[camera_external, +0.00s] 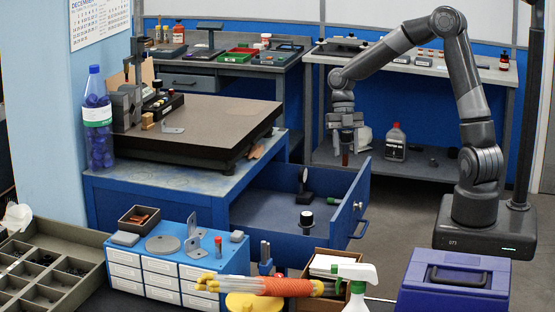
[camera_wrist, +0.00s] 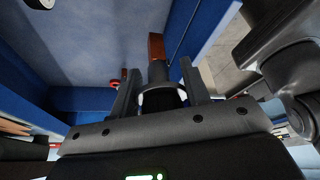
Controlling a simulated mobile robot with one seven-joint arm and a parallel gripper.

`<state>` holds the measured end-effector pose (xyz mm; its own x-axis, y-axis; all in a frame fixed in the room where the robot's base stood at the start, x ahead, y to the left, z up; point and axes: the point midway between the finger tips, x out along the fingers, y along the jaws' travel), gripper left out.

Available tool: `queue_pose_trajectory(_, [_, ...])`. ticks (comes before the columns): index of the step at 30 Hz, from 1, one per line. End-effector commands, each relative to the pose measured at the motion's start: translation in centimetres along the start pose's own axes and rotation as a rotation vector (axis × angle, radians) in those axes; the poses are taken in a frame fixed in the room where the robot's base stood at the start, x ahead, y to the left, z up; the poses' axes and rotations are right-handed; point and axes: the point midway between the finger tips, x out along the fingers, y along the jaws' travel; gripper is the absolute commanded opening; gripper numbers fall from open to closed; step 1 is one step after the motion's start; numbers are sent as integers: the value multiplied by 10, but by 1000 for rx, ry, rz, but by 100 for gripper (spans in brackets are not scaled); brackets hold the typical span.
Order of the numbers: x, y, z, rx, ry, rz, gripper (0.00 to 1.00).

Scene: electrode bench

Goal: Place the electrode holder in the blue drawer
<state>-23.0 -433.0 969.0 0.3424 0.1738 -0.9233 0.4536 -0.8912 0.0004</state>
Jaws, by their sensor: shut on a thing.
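My gripper (camera_external: 346,140) is shut on the electrode holder (camera_external: 345,157), a dark piece with a reddish-brown lower end that points down. In the wrist view the holder (camera_wrist: 158,72) sits between my two fingers, and its brown tip shows beyond them. The blue drawer (camera_external: 352,207) is pulled open from the blue bench. In the wrist view its grey floor (camera_wrist: 95,40) lies below and left of the holder, with a blue wall close on the right. The holder is in the air near the drawer's far front corner; its exact height above the drawer is unclear.
Inside the drawer are a small black stand (camera_external: 303,180) and a black knob with a white top (camera_external: 306,217). A dark surface plate (camera_external: 215,125) lies on the bench above. A grey jug (camera_external: 394,142) stands on the shelf behind. The drawer's middle floor is mostly clear.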

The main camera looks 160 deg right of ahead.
Motion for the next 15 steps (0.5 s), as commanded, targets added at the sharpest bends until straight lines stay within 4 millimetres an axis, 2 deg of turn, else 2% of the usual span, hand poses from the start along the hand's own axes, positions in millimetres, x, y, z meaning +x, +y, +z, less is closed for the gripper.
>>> queue_pose_trajectory(1, [12,0,4,-1,4,-1,12])
queue_pose_trajectory(3, [24,0,9,0,3,0,12])
queue_pose_trajectory(8, [40,2,15,-1,0,0,12])
queue_pose_trajectory(11, [51,10,11,-3,1,-1,12])
queue_pose_trajectory(15, [76,33,-1,-6,3,-2,12])
